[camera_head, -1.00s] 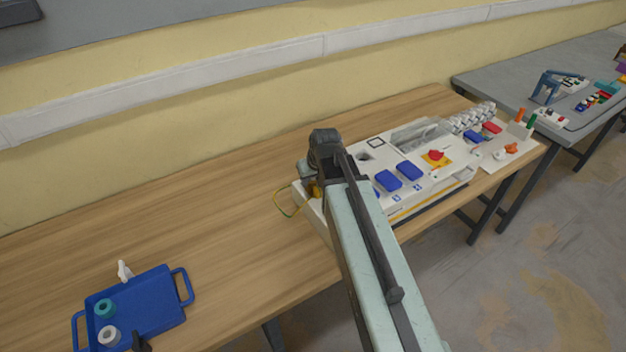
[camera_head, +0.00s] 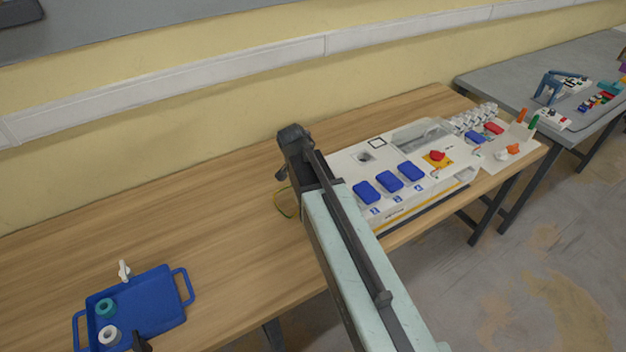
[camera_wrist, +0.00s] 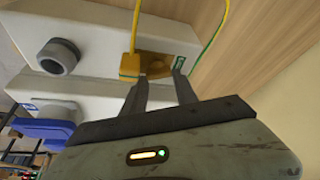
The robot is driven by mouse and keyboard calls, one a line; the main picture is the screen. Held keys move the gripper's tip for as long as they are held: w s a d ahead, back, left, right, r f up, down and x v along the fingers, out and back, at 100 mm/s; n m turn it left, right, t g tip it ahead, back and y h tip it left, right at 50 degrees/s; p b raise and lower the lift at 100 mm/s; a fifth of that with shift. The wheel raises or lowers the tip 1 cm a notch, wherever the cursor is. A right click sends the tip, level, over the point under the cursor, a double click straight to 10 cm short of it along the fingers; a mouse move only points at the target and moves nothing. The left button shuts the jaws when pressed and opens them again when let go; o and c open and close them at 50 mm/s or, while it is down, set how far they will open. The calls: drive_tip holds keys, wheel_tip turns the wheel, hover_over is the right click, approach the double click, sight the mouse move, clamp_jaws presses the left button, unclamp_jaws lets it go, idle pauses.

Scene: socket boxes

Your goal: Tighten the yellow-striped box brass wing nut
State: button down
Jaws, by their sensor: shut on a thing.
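The yellow-striped box (camera_head: 408,212) is white with a yellow stripe along its front edge, and it stands on the wooden table. In the wrist view its white end (camera_wrist: 95,45) carries a grey round fitting, a yellow block (camera_wrist: 130,66) with a green-yellow wire, and a brass-coloured recess. My gripper (camera_wrist: 160,74) reaches into this recess beside the yellow block. Its fingers are shut on the brass wing nut (camera_wrist: 157,70), which is small and mostly shaded between the fingertips; its wing angle cannot be told. In the head view my arm hides the fingers and the nut.
A blue tray (camera_head: 160,310) with a teal ring and a white ring lies at the front left. A small white wing-shaped piece (camera_head: 124,271) stands behind it. Blue covers (camera_head: 390,181) and a red knob (camera_head: 437,156) top the box.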

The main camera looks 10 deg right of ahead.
drive_tip(key=m, duration=0.1)
drive_tip(key=m+g, duration=0.1)
drive_tip(key=m, duration=0.3)
drive_tip(key=shift+a+f+g+h, duration=0.1)
drive_tip(key=shift+a+g+h, duration=0.25)
drive_tip(key=shift+g+h, duration=0.05)
drive_tip(key=shift+s+m, duration=0.1)
drive_tip(key=shift+m, duration=0.2)
drive_tip(key=c, duration=1)
unclamp_jaws()
drive_tip(key=shift+o, duration=0.2)
